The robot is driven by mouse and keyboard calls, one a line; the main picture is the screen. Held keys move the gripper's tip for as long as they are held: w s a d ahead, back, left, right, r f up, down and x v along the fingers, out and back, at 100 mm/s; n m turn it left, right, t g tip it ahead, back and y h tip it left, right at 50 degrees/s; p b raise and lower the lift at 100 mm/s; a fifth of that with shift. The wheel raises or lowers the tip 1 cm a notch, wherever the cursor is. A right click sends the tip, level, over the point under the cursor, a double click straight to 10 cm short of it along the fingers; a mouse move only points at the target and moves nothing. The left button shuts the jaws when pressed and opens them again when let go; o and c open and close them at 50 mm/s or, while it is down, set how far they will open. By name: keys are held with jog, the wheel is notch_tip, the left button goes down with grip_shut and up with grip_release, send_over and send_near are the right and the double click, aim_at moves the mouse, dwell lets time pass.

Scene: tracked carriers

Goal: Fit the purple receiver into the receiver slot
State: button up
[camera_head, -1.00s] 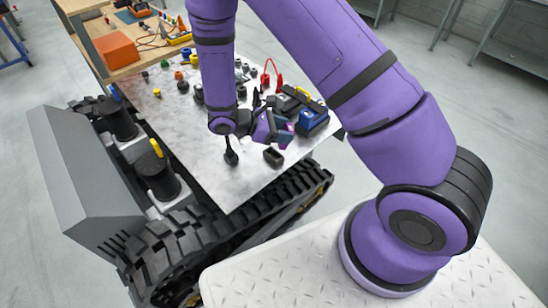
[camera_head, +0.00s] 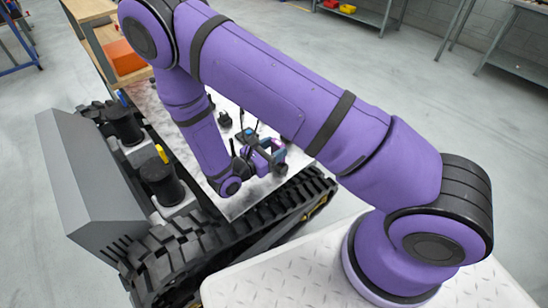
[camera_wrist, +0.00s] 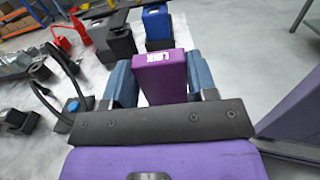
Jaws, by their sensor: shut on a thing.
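A purple box-shaped receiver (camera_wrist: 160,80) with a white label on its top sits between the two blue-grey fingers of my gripper (camera_wrist: 160,88) in the wrist view. The gripper is shut on it. In the head view my gripper (camera_head: 268,158) is low over the near part of the grey carrier deck (camera_head: 240,205), and the receiver is hardly visible there. I cannot tell whether the receiver touches the deck. I cannot make out the receiver slot for certain; a black block with an opening (camera_wrist: 113,42) stands just beyond the receiver.
A blue box (camera_wrist: 157,22) stands beyond the receiver. Black cables arch close to my gripper's left side. The carrier's track (camera_head: 265,225) borders the deck.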

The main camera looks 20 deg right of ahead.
notch_tip(320, 180, down, 4)
jog(key=shift+f, duration=0.1)
jog(key=o, duration=1)
jog(key=shift+a, duration=0.1)
jog(key=v, duration=1.1)
jog(key=shift+s+a, duration=0.15)
jog(key=shift+a, duration=0.2)
jog(key=d+r+m+g+y, duration=0.3)
jog(key=d+r+m, duration=0.1)
jog(key=r, duration=0.5)
jog(key=d+r+m+g+y, duration=0.2)
jog(key=d+r+m+y, duration=0.15)
jog(key=r, duration=0.65)
jog(key=d+r+m+g+y, duration=0.25)
jog(key=r+m, duration=0.25)
jog(key=r, duration=0.4)
jog(key=s+d+r+m+t+y, duration=0.3)
jog(key=s+d+r+m+y, duration=0.1)
jog(key=s+r, duration=0.4)
jog(key=s+d+r+m+t+y, duration=0.4)
jog(key=s+r+m, duration=0.1)
jog(key=s+r, duration=0.4)
jog(key=shift+s+r, duration=0.2)
jog(key=shift+r, duration=0.3)
